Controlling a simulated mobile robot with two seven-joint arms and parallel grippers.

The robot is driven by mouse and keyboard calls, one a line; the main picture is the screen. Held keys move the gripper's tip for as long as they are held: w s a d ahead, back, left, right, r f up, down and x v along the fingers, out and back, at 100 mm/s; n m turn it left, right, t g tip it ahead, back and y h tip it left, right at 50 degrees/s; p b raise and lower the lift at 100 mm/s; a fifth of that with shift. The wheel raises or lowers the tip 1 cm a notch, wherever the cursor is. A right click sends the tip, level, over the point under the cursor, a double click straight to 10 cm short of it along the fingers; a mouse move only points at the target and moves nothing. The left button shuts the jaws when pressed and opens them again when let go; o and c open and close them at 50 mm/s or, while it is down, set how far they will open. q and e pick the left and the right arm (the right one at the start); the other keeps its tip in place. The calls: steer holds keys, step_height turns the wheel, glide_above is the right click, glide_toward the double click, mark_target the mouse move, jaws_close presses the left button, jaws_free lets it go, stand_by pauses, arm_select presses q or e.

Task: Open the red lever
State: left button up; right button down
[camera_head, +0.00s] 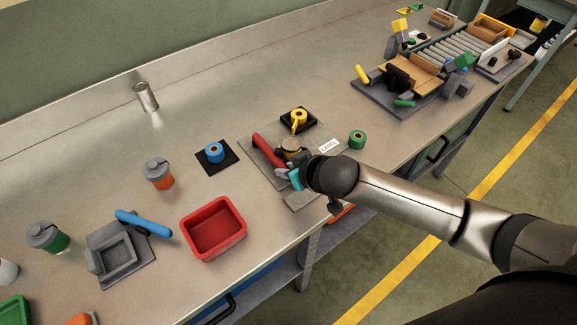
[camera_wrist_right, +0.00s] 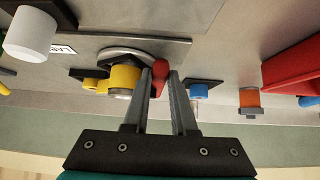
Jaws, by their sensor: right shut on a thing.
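The red lever (camera_head: 268,151) is a long red bar lying along the left side of a grey plate (camera_head: 256,137) on the bench, beside a round tan and metal part (camera_head: 291,146). My right gripper (camera_head: 283,170) is at the lever's near end, its fingers partly hidden by my own wrist. In the right wrist view the red lever (camera_wrist_right: 159,77) shows end-on between the fingertips of my right gripper (camera_wrist_right: 162,74), with a yellow cylinder (camera_wrist_right: 124,78) just to its left. The gripper is shut on the lever. My left gripper is not in view.
A white label (camera_head: 328,145) lies on the plate. A red bin (camera_head: 244,221) and a blue-handled fixture (camera_head: 143,223) stand left.

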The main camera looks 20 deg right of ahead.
steer(key=shift+s+a+r+m+h+p, duration=0.1)
steer(key=shift+s+a+m+h+p, duration=0.1)
steer(key=shift+a+m+h+p, duration=0.3)
steer(key=shift+s+a+m+h+p, duration=0.2)
steer(key=shift+a+m+p, duration=0.3)
steer(key=shift+a, duration=0.25)
steer(key=shift+a+m+h+p, duration=0.35)
steer(key=shift+a+m+h, duration=0.2)
steer(key=shift+a, duration=0.25)
steer(key=shift+a+m+h, duration=0.65)
steer(key=shift+a+m, duration=0.3)
steer(key=shift+a, duration=0.1)
steer(key=shift+w+a+m+h+b, duration=0.2)
steer(key=shift+a+m+h, duration=0.2)
steer(key=shift+a+m, duration=0.15)
steer(key=shift+w+a+m+h+b, duration=0.1)
steer(key=shift+a+m+h+b, duration=0.1)
steer(key=shift+a+m+h, duration=0.3)
steer(key=shift+a, duration=0.1)
steer(key=c, duration=0.8)
jaws_free()
steer(key=shift+o, duration=0.4)
